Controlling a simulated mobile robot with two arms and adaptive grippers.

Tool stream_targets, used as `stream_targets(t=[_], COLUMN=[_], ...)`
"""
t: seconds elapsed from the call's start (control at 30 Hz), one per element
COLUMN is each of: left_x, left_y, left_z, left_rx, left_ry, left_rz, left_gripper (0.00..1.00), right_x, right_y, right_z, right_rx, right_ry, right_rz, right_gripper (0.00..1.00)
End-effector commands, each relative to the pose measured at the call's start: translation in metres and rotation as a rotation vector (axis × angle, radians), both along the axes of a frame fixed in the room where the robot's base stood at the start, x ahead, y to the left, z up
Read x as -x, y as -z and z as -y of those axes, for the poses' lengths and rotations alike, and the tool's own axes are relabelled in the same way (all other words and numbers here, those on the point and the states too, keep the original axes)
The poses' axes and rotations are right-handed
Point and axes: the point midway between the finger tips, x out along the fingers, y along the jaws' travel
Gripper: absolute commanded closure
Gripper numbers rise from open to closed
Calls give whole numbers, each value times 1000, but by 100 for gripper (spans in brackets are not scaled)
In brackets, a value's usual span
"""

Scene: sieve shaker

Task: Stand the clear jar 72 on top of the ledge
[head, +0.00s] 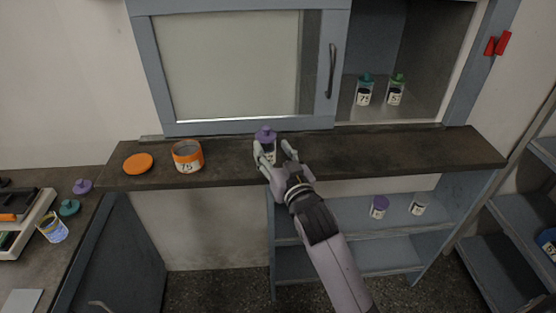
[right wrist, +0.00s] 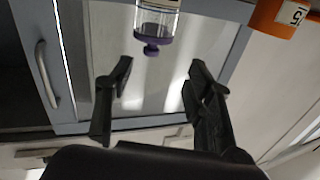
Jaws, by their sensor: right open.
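A clear jar with a purple knobbed lid (head: 265,133) stands upright on the dark ledge (head: 345,155), in front of the cabinet's glass door. Its label is mostly covered by my gripper, so I cannot read its number. My right gripper (head: 273,153) is open, its fingers low over the ledge at the near side of this jar. In the right wrist view the jar (right wrist: 155,25) appears upside down at the top, beyond the open fingertips (right wrist: 161,75), with nothing gripped. My left gripper is out of view.
On the ledge to the left are an open orange jar (head: 188,157) and an orange lid (head: 138,164). Two jars, one teal-lidded (head: 365,90) and one green-lidded (head: 397,89), stand inside the cabinet. A purple-topped jar (head: 379,207) and a pale jar (head: 418,204) stand on the shelf below. The ledge's right part is clear.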

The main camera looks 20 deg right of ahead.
Motion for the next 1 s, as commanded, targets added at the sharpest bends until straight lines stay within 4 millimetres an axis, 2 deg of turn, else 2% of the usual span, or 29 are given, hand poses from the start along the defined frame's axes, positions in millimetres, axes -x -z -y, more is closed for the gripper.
stream_targets(t=[0.1,0.23,0.53,0.57,0.63,0.67,0.77,0.87,0.9,0.97,1.0], left_x=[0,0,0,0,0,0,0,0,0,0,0], left_y=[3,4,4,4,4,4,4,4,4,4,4], left_z=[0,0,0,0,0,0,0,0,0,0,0], left_rx=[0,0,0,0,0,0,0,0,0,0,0], left_ry=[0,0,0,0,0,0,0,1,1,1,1], left_rz=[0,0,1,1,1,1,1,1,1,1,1], left_gripper=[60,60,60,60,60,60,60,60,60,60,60], right_x=[19,30,32,32,29,27,25,34,42,61,78], right_y=[1,0,1,5,24,37,104,191,228,286,324], right_z=[0,0,0,0,-2,-3,-8,-12,-13,-14,-15], right_rx=[-1,0,0,1,8,13,32,60,70,87,98], right_ry=[0,0,0,-2,-6,-9,-25,-47,-57,-71,-81], right_rz=[-1,0,-3,-9,-44,-67,-183,-333,-398,-500,-569], right_gripper=[51,51,51,51,51,51,51,51,51,51,51])
